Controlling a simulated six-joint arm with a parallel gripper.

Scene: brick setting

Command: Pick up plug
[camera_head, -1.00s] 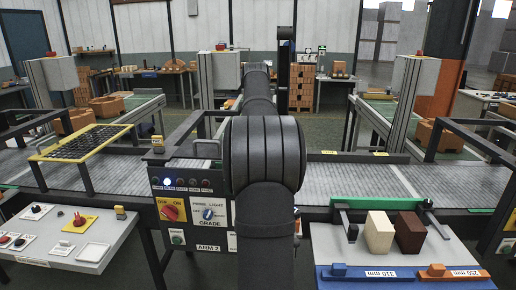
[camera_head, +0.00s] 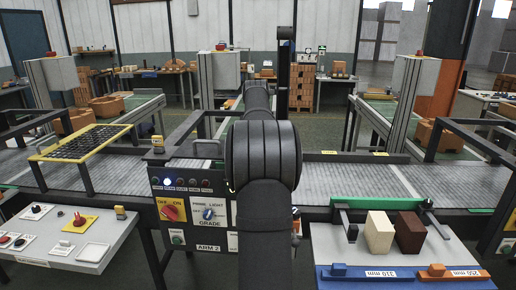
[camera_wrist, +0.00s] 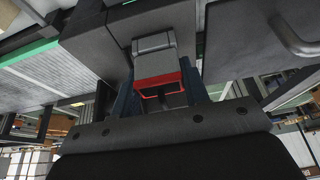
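Nothing in view is clearly marked as the plug. My gripper is hidden behind my arm in the head view. In the wrist view a grey block with a red-edged frame (camera_wrist: 158,80) shows ahead of the dark wrist body.
A control box (camera_head: 180,205) with a red switch stands at centre left. The conveyor (camera_head: 345,178) runs behind it. A cream brick (camera_head: 379,233) and a dark brown brick (camera_head: 409,232) stand on the right table.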

